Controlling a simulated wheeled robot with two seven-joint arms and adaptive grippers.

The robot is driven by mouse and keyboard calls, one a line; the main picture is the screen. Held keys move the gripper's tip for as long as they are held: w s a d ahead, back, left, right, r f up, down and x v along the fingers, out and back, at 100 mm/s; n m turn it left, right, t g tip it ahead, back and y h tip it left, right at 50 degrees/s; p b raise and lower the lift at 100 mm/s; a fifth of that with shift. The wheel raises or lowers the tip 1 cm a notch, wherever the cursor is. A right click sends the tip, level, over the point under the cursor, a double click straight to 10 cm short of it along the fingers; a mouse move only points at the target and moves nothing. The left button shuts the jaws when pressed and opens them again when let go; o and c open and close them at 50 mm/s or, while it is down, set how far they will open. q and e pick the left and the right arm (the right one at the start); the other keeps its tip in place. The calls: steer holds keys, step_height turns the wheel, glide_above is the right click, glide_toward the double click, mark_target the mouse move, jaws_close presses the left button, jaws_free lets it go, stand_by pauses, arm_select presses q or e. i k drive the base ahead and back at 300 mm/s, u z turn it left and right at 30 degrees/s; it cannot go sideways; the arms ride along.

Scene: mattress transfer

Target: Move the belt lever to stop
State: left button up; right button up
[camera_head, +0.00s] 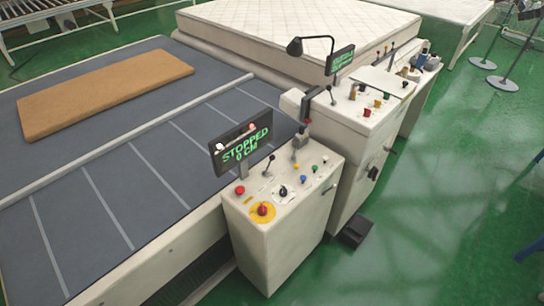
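A near white control console (285,235) stands at the belt's right edge. A thin lever (268,167) with a dark knob rises from its top, near the display, and a thicker grey lever (299,145) stands at its back; I cannot tell which is the belt lever. A dark display (241,147) on the console reads "STOPPED 0 CM" in green. The grey belt (130,185) has pale cross lines and carries a flat tan slab (105,93) at its far part. Neither of my grippers is in view.
The near console also carries a red button (240,190), a red knob on a yellow disc (262,210) and several small buttons. A second console (365,130) with a lamp and display stands behind. A white mattress (290,35) lies beyond. Green floor (430,210) at right is mostly free.

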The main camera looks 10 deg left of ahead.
mark_target(272, 158)
steer(key=z, duration=2.15)
steer(key=k, duration=1)
steer(key=u, duration=1.05)
steer(key=i, duration=0.5)
